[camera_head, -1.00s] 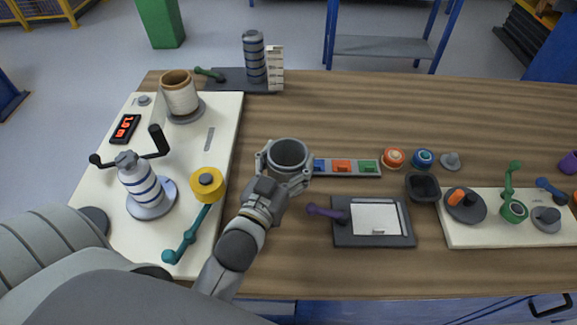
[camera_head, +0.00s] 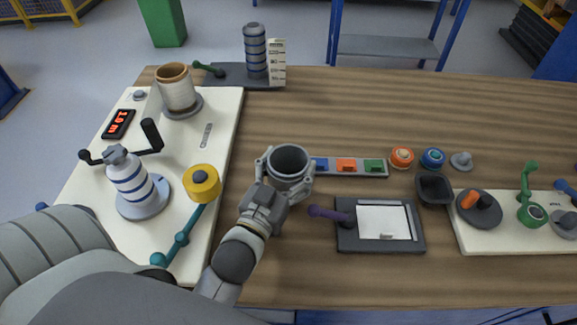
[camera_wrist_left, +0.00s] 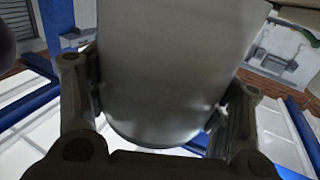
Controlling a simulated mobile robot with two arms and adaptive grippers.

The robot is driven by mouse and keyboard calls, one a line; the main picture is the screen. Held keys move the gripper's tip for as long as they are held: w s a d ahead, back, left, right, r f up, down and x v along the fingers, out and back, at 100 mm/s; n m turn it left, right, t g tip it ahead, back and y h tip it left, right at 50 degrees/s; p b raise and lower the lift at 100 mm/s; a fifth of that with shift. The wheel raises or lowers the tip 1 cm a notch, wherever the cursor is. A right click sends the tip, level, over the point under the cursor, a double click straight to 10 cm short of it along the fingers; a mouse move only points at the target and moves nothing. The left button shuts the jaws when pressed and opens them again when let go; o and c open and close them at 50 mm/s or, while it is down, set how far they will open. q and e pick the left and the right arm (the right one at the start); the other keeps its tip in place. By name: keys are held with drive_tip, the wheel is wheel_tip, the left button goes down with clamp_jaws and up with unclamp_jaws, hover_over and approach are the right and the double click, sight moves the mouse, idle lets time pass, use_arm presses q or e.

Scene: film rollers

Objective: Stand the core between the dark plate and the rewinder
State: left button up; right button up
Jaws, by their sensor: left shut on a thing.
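The core, a grey hollow cylinder (camera_head: 288,160), is upright with its open top showing. My left gripper (camera_head: 287,181) is shut around its sides. In the left wrist view the core's smooth wall (camera_wrist_left: 170,75) fills the middle between the fingers (camera_wrist_left: 158,120). Its base is hidden in the head view, so I cannot tell whether it touches the table. The cream rewinder board (camera_head: 219,130), with a crank and striped roller, is left of it. A dark plate (camera_head: 349,240) with a white sheet and purple lever is to its lower right. My right gripper is not in view.
Another dark plate (camera_head: 222,81) carries a striped post (camera_head: 256,50) and a scale at the back. A strip of coloured blocks (camera_head: 346,165) lies just right of the core. A dark cup (camera_head: 434,189) and a second cream board (camera_head: 488,241) are farther right.

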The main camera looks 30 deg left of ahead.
use_arm(q)
drive_tip(key=o, duration=1.2)
drive_tip(key=shift+s+f, duration=0.1)
drive_tip(key=shift+f, duration=0.7)
drive_tip(key=shift+r, duration=0.5)
drive_tip(key=s, duration=0.7)
drive_tip(key=s+b, duration=0.1)
drive_tip(key=s, duration=0.2)
drive_tip(key=shift+s+d+r, duration=0.15)
drive_tip(key=shift+d+r, duration=0.15)
drive_tip(key=shift+d, duration=0.05)
drive_tip(key=shift+s+r, duration=0.1)
drive_tip(key=shift+s, duration=0.5)
